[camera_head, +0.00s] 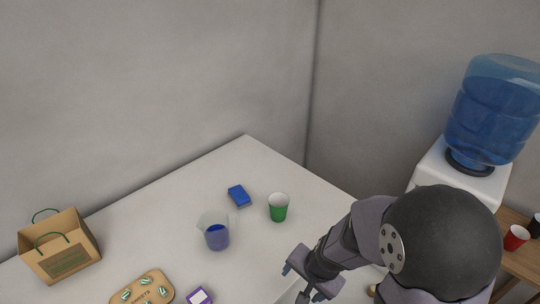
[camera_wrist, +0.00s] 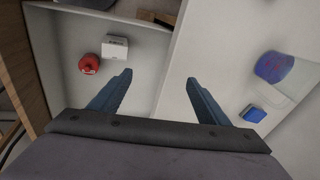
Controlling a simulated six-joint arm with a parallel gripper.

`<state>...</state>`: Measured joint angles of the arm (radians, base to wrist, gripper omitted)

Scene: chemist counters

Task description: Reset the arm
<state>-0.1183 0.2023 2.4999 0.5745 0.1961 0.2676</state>
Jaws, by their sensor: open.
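My gripper (camera_wrist: 160,82) is open in the wrist view, with its two blue-grey fingers spread apart and nothing between them. In the head view my gripper (camera_head: 302,286) hangs at the front right edge of the white counter (camera_head: 300,205), pointing down, with part of it cut off by the frame. My arm bends down to it from the lower right. In the wrist view the counter's edge runs up between the fingers.
On the counter are a green cup (camera_head: 278,208), a blue box (camera_head: 239,196), a beaker of blue liquid (camera_head: 215,237), a purple box (camera_head: 199,296), a wooden tray (camera_head: 155,279) and a paper bag (camera_head: 60,246). A water dispenser (camera_head: 440,166) stands right. A red bottle (camera_wrist: 89,64) and white box (camera_wrist: 116,47) lie lower.

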